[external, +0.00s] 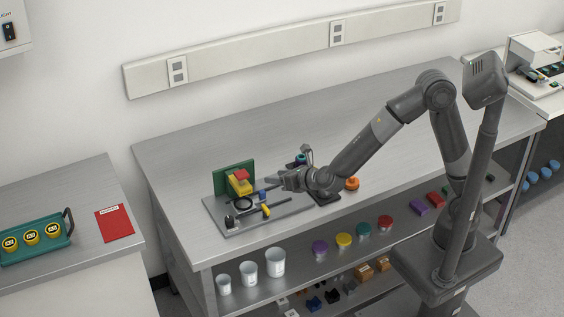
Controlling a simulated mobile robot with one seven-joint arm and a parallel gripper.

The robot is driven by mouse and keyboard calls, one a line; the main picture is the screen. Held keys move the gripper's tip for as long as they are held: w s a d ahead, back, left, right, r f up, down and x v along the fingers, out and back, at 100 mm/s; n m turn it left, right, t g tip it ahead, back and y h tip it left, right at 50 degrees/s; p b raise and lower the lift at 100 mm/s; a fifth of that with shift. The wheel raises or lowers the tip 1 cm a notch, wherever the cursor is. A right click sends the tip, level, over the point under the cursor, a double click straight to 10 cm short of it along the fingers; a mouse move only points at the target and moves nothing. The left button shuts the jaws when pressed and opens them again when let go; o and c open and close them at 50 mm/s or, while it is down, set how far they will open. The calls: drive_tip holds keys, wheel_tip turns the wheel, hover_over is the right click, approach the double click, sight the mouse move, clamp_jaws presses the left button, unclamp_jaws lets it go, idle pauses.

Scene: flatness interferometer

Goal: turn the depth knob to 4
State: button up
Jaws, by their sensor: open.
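The interferometer's grey base plate (285,217) lies on the steel bench. A green upright panel (222,177) stands at its back left, with a yellow block (238,187) and a red piece (241,174) in front. A small dark knob-like part (229,221) sits at the plate's front left, beside a dark ring (243,205). A yellow piece (266,210) and a small blue piece (262,194) are nearby. I cannot tell which part is the depth knob or read any scale. My gripper (270,181) is open above the plate, just right of the yellow block, apparently holding nothing.
An orange knob-like object (352,183) and a dark stand (307,158) are right of and behind my gripper. The bench (410,125) is clear farther right. A red booklet (115,223) lies on the left counter.

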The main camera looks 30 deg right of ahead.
sight(230, 219)
drive_tip(key=s+a+f+n+y, duration=0.1)
drive_tip(key=s+a+n, duration=0.1)
drive_tip(key=s+a, duration=0.1)
drive_tip(key=s+a+f+n+g+y, duration=0.1)
drive_tip(key=s+a+f+n, duration=0.1)
drive_tip(key=s+a, duration=0.1)
drive_tip(key=s+a+f+n+g+y, duration=0.1)
drive_tip(key=s+a+n, duration=0.1)
drive_tip(key=s+a, duration=0.1)
drive_tip(key=shift+a+f+y, duration=0.3)
drive_tip(key=shift+a, duration=0.35)
drive_tip(key=shift+a+f, duration=0.15)
drive_tip(key=shift+a, duration=0.05)
drive_tip(key=x, duration=1)
drive_tip(key=shift+w+a, duration=0.1)
drive_tip(key=shift+w, duration=0.05)
drive_tip(key=shift+c, duration=0.3)
drive_tip(key=c, duration=0.9)
